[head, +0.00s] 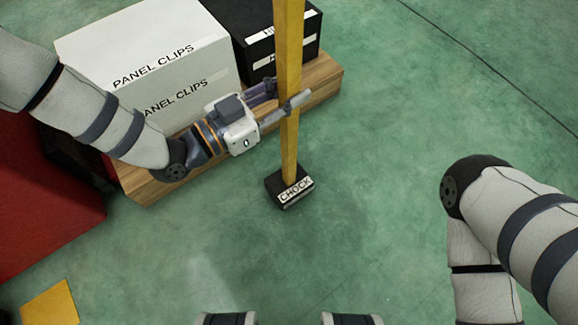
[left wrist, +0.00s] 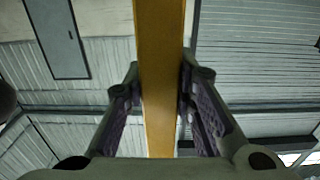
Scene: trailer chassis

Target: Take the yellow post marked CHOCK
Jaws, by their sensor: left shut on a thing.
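The yellow post (head: 289,140) stands upright on a black base (head: 290,188) with a white label reading CHOCK. Its top runs out of the head view. My left gripper (head: 285,98) is shut on the post partway up, with one finger on each side. In the left wrist view the post (left wrist: 161,70) runs from the top edge down between the two fingers (left wrist: 162,105). The base appears to rest on the green floor. My right arm shows at the right of the head view, but its gripper is not in view.
A white box marked PANEL CLIPS (head: 150,60) and a black box (head: 262,35) stand on a wooden pallet (head: 320,82) behind my left arm. A red object (head: 40,205) is at the left. A yellow patch (head: 50,305) lies lower left. The green floor right of the post is clear.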

